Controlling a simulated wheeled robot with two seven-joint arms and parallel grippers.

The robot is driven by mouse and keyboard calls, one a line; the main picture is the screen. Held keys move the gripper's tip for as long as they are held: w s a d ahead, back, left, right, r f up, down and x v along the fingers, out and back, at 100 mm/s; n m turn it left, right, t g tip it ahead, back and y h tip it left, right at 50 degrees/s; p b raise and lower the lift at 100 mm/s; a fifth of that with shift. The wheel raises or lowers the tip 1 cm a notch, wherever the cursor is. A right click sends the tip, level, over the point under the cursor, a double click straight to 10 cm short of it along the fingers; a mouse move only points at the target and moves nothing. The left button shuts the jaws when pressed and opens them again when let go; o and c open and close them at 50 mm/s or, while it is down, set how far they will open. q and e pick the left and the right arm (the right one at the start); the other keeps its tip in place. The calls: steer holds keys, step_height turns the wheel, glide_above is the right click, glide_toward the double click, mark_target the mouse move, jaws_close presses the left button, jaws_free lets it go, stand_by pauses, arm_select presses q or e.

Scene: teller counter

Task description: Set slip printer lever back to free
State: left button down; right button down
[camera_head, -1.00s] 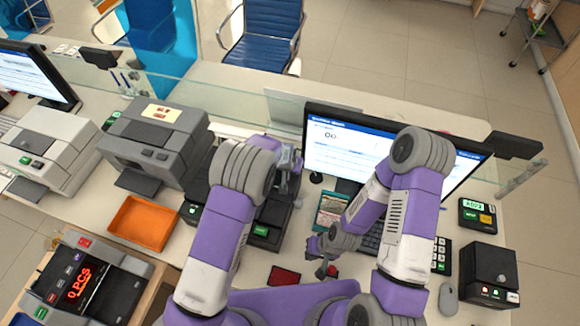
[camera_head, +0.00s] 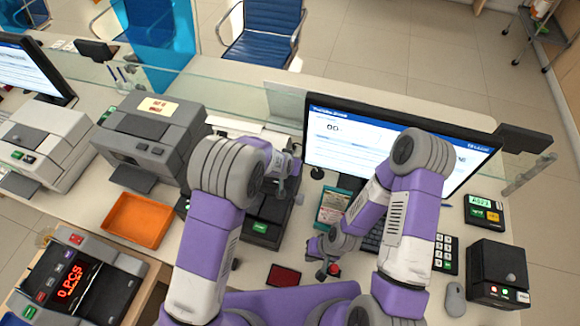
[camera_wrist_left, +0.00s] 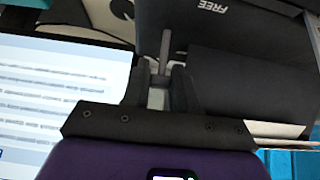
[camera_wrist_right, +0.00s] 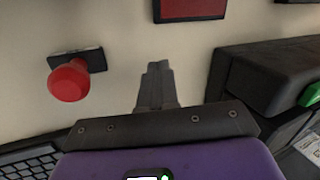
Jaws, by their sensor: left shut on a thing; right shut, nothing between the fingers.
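The slip printer (camera_head: 262,229) is the dark machine with a green-lit panel, at the middle of the counter, partly hidden by my left arm. Its lever (camera_wrist_left: 166,46) shows in the left wrist view as a thin grey rod beside a dark panel marked FREE. My left gripper (camera_wrist_left: 160,82) is shut on the lever, with the rod rising from between its fingers. In the head view the left gripper (camera_head: 283,172) is over the printer's far part. My right gripper (camera_wrist_right: 156,82) is shut and empty above the counter. The lever's exact position is unclear.
A red button (camera_wrist_right: 69,80) stands near the right gripper, with a dark red pad (camera_head: 284,275) close by. A monitor (camera_head: 390,140) is behind my right arm. An orange tray (camera_head: 138,219) and a grey machine (camera_head: 150,142) stand left of the printer.

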arm_select(q)
steer(key=shift+s, duration=0.1)
stand_by(0.3)
steer(key=c, duration=1.2)
jaws_free()
steer(key=shift+c, duration=0.2)
steer(key=v, duration=0.7)
steer(key=shift+s+r, duration=0.25)
steer(key=shift+s, duration=0.05)
steer(key=shift+a, duration=0.1)
